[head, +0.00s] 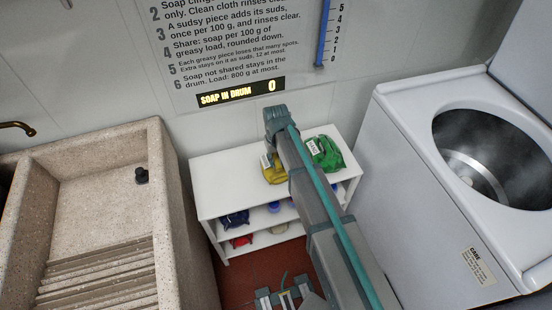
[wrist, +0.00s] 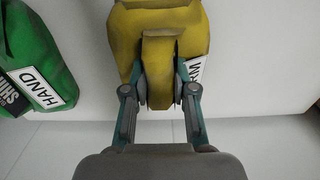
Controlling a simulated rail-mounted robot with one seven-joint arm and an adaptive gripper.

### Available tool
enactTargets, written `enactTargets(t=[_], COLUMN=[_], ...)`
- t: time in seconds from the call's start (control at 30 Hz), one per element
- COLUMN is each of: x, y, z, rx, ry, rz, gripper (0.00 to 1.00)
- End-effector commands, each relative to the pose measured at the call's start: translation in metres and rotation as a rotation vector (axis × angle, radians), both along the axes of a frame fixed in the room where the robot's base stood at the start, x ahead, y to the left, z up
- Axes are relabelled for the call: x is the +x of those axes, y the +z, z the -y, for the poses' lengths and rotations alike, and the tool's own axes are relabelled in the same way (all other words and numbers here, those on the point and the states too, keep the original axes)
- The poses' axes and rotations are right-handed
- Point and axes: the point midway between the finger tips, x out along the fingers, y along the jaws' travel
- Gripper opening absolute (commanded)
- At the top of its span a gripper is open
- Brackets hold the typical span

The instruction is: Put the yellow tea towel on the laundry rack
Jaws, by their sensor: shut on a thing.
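The yellow tea towel (head: 273,174) is a bunched cloth with a white label at the top of the white shelf unit, partly hidden by my arm in the head view. In the wrist view, the yellow tea towel (wrist: 190,25) fills the top middle, and a fold of it stands between my fingers. My gripper (wrist: 159,68) is shut on that fold. I cannot tell whether the towel still touches the shelf top. In the head view my arm hides the fingers. I see nothing that is clearly a laundry rack.
A green cloth (head: 326,153) labelled HAND lies right of the towel on the white shelf unit (head: 218,180). Dark blue (head: 236,219) and red (head: 242,240) cloths lie lower. A stone washboard sink (head: 100,215) stands left, an open drum washer (head: 440,190) right.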

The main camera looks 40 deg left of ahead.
Motion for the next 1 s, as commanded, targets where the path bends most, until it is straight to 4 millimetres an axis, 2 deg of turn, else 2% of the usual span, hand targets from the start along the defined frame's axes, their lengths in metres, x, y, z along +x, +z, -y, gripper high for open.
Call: enactTargets(t=[0.37, 0.4, 0.53, 0.83, 1.0], x=[0.000, 0.000, 0.000, 0.000, 0.000], y=[-0.004, -0.004, -0.004, -0.003, 0.006], z=[0.000, 0.000, 0.000, 0.000, 0.000], rx=[0.000, 0.001, 0.000, 0.000, 0.001], ry=[0.000, 0.000, 0.000, 0.000, 0.000], rz=[0.000, 0.001, 0.000, 0.000, 0.001], gripper=[0.00, 0.30, 0.51, 0.51, 0.51])
